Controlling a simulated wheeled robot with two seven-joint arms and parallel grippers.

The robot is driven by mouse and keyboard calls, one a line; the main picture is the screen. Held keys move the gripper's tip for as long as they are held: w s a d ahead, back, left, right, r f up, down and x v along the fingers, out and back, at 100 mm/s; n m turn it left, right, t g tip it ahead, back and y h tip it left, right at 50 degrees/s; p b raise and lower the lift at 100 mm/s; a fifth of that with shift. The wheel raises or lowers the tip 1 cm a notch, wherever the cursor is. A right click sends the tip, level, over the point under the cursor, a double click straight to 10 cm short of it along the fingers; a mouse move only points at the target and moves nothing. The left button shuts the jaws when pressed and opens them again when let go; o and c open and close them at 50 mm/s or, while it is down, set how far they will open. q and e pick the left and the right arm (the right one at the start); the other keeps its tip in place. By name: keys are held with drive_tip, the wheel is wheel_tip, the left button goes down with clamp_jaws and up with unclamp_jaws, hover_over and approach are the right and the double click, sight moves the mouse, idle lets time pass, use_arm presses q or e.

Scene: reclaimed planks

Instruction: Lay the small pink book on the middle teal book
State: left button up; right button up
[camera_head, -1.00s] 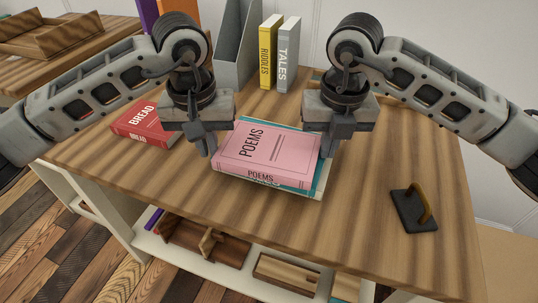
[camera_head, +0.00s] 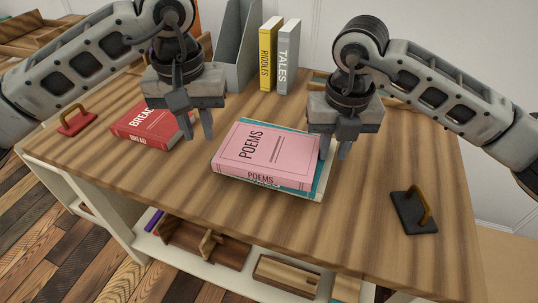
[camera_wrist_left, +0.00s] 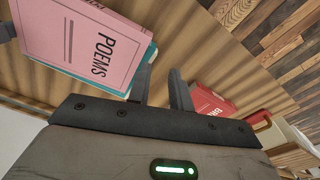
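The small pink book (camera_head: 266,155), titled POEMS, lies flat on the teal book (camera_head: 318,181) on the table. The teal book shows only along the right side and front below it. My left gripper (camera_head: 196,124) is raised left of the pink book, apart from it. In the left wrist view its two fingers (camera_wrist_left: 160,88) stand apart with nothing between them, and the pink book (camera_wrist_left: 85,40) lies to their left. My right gripper (camera_head: 343,150) is close to the right side of the books; its fingers overlap in view, so its opening and any contact are unclear.
A red BREAD book (camera_head: 148,125) lies left of my left gripper, with a red bookend (camera_head: 76,122) beyond it. A black bookend (camera_head: 413,211) stands at right. Yellow (camera_head: 268,55) and grey (camera_head: 288,58) books stand at the back. The table front is clear.

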drive_tip(key=shift+r, duration=0.2)
use_arm(q)
wheel_tip(320, 180, up, 7)
drive_tip(key=shift+s, duration=0.3)
use_arm(e)
wheel_tip(320, 180, up, 12)
drive_tip(key=shift+s+f, duration=0.2)
drive_tip(key=shift+s, duration=0.25)
